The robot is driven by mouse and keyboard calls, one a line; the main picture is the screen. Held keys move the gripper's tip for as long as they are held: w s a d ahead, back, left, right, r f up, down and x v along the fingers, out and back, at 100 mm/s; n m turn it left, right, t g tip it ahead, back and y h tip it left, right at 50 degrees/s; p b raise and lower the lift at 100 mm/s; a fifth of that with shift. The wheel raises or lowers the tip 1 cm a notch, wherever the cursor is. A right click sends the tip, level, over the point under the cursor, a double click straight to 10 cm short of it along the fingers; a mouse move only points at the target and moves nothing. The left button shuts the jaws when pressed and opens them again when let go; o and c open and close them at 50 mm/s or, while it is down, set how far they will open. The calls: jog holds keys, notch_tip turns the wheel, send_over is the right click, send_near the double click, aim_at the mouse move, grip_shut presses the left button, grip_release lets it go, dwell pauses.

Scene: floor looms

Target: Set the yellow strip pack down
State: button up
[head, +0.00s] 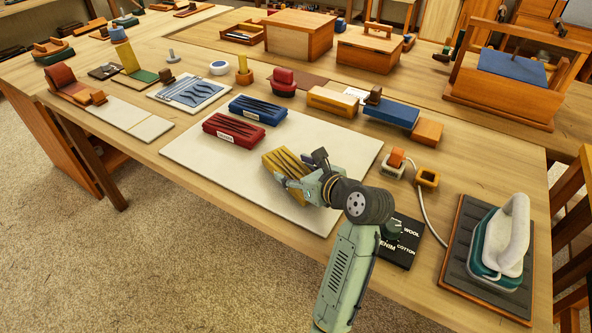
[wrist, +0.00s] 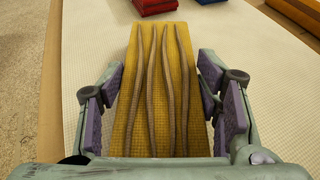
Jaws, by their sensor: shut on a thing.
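The yellow strip pack (head: 284,160) is a yellow block with several dark strips along its top. It is in my gripper (head: 297,179), over the front part of the white mat (head: 208,153) in the head view. In the wrist view the yellow strip pack (wrist: 158,75) lies lengthwise between the two purple-padded fingers of my gripper (wrist: 162,108), which is shut on it. I cannot tell whether its underside touches the mat. My wrist hides part of the mat on the right.
A red strip pack (head: 233,130) and a blue strip pack (head: 257,110) stand on the mat behind the yellow one. An iron (head: 503,240) stands on a dark pad at right, near a black dial panel (head: 403,240). The mat's left front part is clear.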

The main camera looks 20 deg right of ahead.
jog(key=o, duration=1.3)
jog(key=shift+f, duration=0.15)
jog(key=shift+c, duration=0.2)
jog(key=shift+r, duration=0.2)
jog(key=v, duration=1.2)
jog(key=shift+b, duration=0.4)
jog(key=shift+w+r, duration=0.1)
jog(key=shift+w, duration=0.05)
